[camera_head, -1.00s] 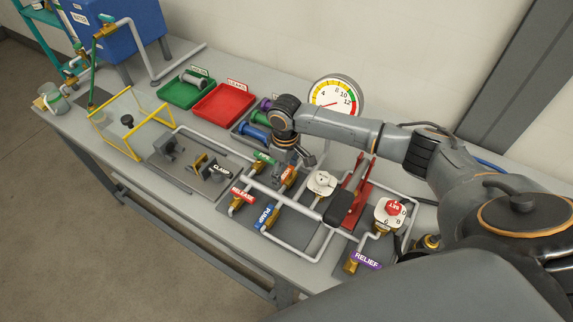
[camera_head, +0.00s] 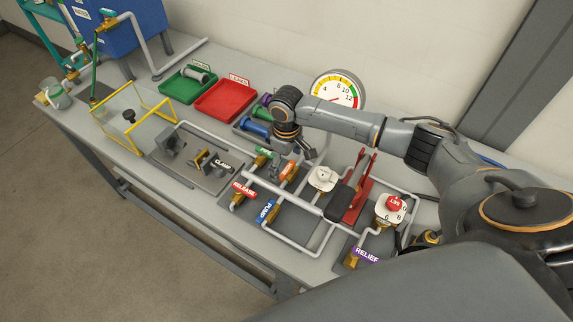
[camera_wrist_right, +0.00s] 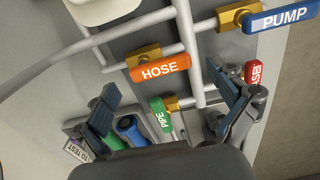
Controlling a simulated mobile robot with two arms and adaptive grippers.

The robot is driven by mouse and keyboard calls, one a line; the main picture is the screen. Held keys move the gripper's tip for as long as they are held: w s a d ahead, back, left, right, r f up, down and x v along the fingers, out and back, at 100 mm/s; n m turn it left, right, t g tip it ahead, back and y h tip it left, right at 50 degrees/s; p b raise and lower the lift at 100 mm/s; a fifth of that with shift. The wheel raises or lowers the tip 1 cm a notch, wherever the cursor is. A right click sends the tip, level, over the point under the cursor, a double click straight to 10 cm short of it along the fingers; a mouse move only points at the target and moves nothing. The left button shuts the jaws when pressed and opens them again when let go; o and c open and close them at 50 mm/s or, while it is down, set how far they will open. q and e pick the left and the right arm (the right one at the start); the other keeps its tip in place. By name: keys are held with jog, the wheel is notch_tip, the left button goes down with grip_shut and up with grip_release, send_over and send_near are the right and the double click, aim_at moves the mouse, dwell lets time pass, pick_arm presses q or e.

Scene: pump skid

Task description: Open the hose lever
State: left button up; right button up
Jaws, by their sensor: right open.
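The orange HOSE lever (camera_wrist_right: 160,68) shows clearly in the right wrist view, on a brass valve. Its handle lies roughly along the short pipe there. In the head view the HOSE lever (camera_head: 288,169) is partly hidden by my right gripper (camera_head: 296,155), which hangs over the valve panel just behind it. In the wrist view my right gripper (camera_wrist_right: 170,100) is open and its fingers are wide apart. The lever is above the gap between them, untouched. The green PIPE lever (camera_wrist_right: 160,114) shows between the fingers. My left gripper is not in view.
White pipes, a red stand (camera_head: 359,200) with a black grip and a gauge (camera_head: 337,90) surround the spot. Red (camera_head: 226,102) and green trays stand behind left.

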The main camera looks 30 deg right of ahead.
aim_at(286, 169)
notch_tip(286, 169, up, 11)
dwell(0.3)
jog(key=shift+f, duration=0.1)
dwell(0.4)
